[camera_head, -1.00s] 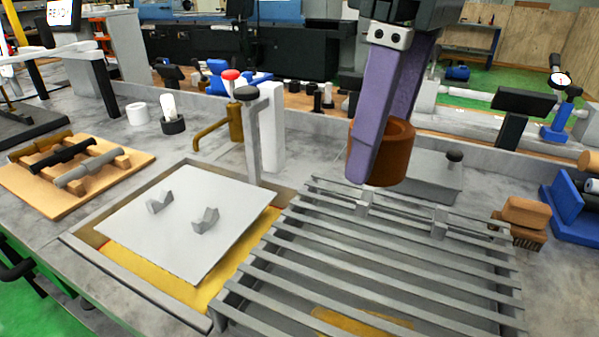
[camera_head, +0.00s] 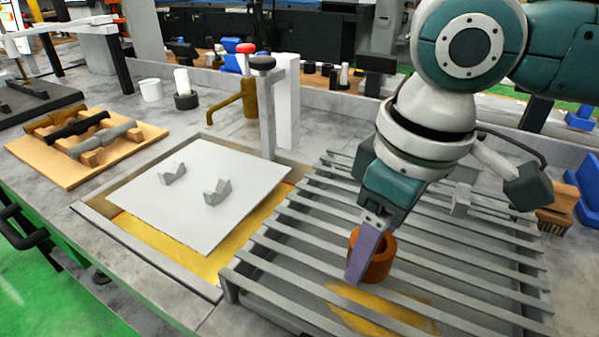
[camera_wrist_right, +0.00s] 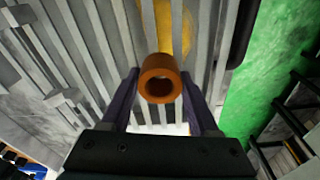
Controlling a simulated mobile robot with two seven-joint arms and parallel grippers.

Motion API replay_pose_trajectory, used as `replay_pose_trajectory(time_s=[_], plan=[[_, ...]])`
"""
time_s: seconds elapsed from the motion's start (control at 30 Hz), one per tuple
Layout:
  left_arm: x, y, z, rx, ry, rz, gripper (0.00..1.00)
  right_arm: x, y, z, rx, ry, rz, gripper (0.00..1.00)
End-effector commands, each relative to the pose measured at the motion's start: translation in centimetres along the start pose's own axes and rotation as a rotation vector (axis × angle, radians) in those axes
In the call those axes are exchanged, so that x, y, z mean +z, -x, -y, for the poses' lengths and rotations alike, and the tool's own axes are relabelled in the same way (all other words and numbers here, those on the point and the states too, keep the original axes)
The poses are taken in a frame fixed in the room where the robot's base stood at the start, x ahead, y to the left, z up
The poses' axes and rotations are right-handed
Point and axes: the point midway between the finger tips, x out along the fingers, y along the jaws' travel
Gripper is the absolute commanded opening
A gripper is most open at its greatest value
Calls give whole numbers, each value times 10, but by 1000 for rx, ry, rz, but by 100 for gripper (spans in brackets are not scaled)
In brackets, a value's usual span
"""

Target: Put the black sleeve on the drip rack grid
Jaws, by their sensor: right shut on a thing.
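My right gripper (camera_head: 368,245) is shut on a brown, copper-coloured sleeve (camera_head: 381,262), so the held sleeve is not black. In the right wrist view the sleeve (camera_wrist_right: 161,78) sits between the two purple fingers (camera_wrist_right: 160,100), with its open end toward the camera. The sleeve is over the middle-front bars of the drip rack grid (camera_head: 285,262); I cannot tell whether it touches them. A short black ring (camera_head: 187,101) stands at the back left with a white cylinder at it; I cannot tell if it is the black sleeve. My left gripper is not in view.
A grey plate (camera_head: 240,195) with two V-blocks lies left of the grid. A brass tap (camera_head: 240,100) and a grey post (camera_head: 267,120) stand behind it. A wooden board (camera_head: 130,150) with several shafts is at left. A brush (camera_head: 553,222) lies right of the grid.

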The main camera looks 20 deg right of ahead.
Motion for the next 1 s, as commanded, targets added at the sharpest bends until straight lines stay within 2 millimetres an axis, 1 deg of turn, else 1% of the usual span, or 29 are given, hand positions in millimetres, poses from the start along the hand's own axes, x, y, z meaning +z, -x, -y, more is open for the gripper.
replay_pose_trajectory(time_s=[0.27, 0.3, 0.53, 0.57, 0.83, 0.93, 1.0], plan=[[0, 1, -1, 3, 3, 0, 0, 0, -1, 0, 0, -1, -1, 0], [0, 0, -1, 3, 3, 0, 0, 0, -2, 0, 0, -1, 0, 64], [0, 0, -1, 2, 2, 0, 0, 0, -2, 0, 0, -1, 0, 90], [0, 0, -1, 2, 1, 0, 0, 0, -2, 0, 0, -1, 0, 91], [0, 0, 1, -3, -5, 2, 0, 0, 0, 0, 0, 0, -1, 91], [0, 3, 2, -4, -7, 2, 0, -1, 11, 0, -1, -1, -2, 91], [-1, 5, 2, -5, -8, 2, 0, -2, 24, 0, 0, -1, -4, 91]])
